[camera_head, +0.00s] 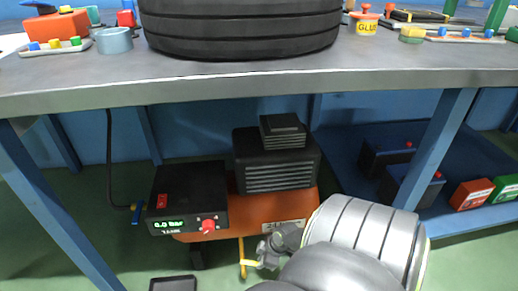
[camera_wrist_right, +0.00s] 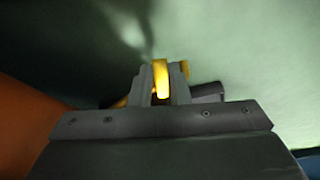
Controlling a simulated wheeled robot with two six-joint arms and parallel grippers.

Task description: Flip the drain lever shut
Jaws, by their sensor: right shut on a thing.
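The drain lever (camera_head: 244,264) is a yellow piece low at the front of the orange tank (camera_head: 240,215), under the bench. It also shows in the right wrist view (camera_wrist_right: 161,80), between the fingers. My right gripper (camera_head: 268,258) reaches in from the lower right and is shut on the yellow lever. In the right wrist view the gripper (camera_wrist_right: 160,85) has a finger on each side of it. The lever's pivot is partly hidden by the fingers. My left gripper is not in view.
The grey bench top (camera_head: 250,85) overhangs the tank, with a tyre (camera_head: 240,25) on it. A black control box (camera_head: 188,198) with a red knob sits left of the compressor head (camera_head: 275,160). Blue bench legs (camera_head: 435,145) stand on both sides. Green floor (camera_head: 60,225) is open at left.

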